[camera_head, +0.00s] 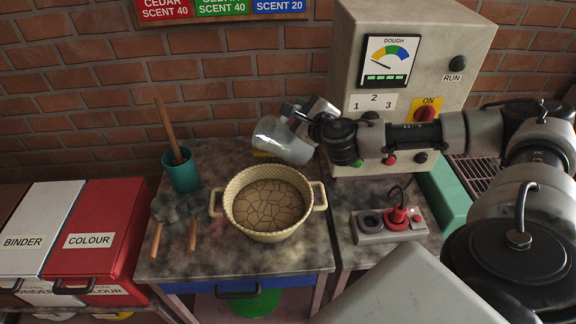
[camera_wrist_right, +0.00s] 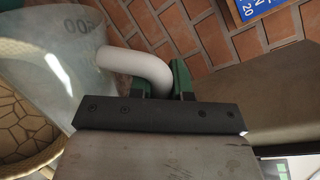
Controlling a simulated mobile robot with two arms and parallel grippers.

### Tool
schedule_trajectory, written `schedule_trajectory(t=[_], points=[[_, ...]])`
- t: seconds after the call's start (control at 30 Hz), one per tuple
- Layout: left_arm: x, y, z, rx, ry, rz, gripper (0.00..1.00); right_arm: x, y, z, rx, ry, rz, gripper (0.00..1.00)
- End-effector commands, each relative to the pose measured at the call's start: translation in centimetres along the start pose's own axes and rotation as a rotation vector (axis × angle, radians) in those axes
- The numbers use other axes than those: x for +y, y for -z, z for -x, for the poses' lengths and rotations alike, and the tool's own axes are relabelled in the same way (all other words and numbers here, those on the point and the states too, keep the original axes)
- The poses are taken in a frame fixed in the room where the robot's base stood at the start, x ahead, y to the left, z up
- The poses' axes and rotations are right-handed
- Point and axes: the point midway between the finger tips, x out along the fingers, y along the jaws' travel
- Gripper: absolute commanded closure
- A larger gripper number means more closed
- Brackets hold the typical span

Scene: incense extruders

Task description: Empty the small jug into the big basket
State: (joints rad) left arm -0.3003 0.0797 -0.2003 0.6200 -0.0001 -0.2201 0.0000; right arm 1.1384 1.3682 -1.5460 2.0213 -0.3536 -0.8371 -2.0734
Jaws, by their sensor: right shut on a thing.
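The small jug (camera_head: 283,140) is translucent with a pale handle. My right gripper (camera_head: 318,112) is shut on the handle; in the right wrist view the green fingers (camera_wrist_right: 160,85) close around the white handle (camera_wrist_right: 135,65). The basket is cream, woven, two-handled and stands on the table. A brown, cracked-looking surface fills its inside. I see no stream falling, and cannot tell what is in the jug. My left gripper is not in view.
A grey machine (camera_head: 400,60) rises behind on the right. A small control box (camera_head: 390,224) sits right of the basket. Red and white bins (camera_head: 95,225) are at left.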

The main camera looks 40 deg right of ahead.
Motion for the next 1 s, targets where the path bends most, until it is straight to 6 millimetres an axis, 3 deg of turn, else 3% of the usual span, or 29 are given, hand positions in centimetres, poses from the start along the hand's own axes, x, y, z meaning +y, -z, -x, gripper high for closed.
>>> schedule_trajectory(t=[0.03,1.0], points=[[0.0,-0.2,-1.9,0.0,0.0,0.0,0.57,0.9,1.2,-0.2,-0.008,0.001,-0.038,1.0],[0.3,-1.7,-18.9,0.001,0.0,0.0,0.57,5.0,8.5,-1.0,-0.151,0.001,-0.747,1.0]])
